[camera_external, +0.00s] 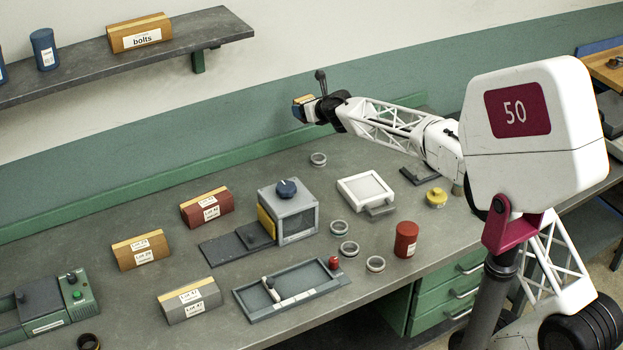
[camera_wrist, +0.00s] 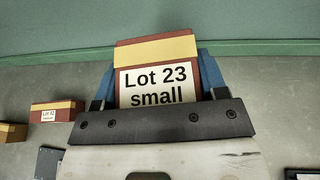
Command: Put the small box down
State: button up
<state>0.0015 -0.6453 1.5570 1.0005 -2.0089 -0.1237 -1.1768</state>
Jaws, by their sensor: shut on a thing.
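The small box (camera_wrist: 155,52) is red with a yellow-tan band and a white label reading "Lot 23 small". My gripper (camera_wrist: 158,78) is shut on it, with a blue finger on each side. In the external view, my gripper (camera_external: 305,110) holds the box in the air above the back part of the bench, near the green wall. Only a small tan edge of the box shows there, and my fingers hide most of it. I see no contact between the box and the bench.
On the grey bench (camera_external: 130,215) stand a red box (camera_external: 207,208), a tan box (camera_external: 141,250), a grey box (camera_external: 189,300), a grey machine with a blue knob (camera_external: 289,211), a white tray (camera_external: 365,190) and several rings. A wall shelf (camera_external: 120,62) holds a bolts box (camera_external: 140,33). The back-left bench is clear.

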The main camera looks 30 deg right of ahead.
jog(key=w+a+n+g+y, duration=0.3)
jog(key=a+n+g+y, duration=0.4)
jog(key=a+n+y, duration=0.3)
jog(key=shift+a+r+n+g+y, duration=0.3)
jog(key=shift+a+n, duration=0.5)
jog(key=shift+a, duration=1.05)
jog(key=shift+a+n+g, duration=0.2)
jog(key=shift+n+g, duration=0.1)
jog(key=shift+g, duration=0.1)
send_over(264, 182)
notch_tip(264, 182, down, 12)
jog(key=shift+r, duration=0.15)
jog(key=shift+f, duration=3.15)
jog(key=shift+f, duration=1.85)
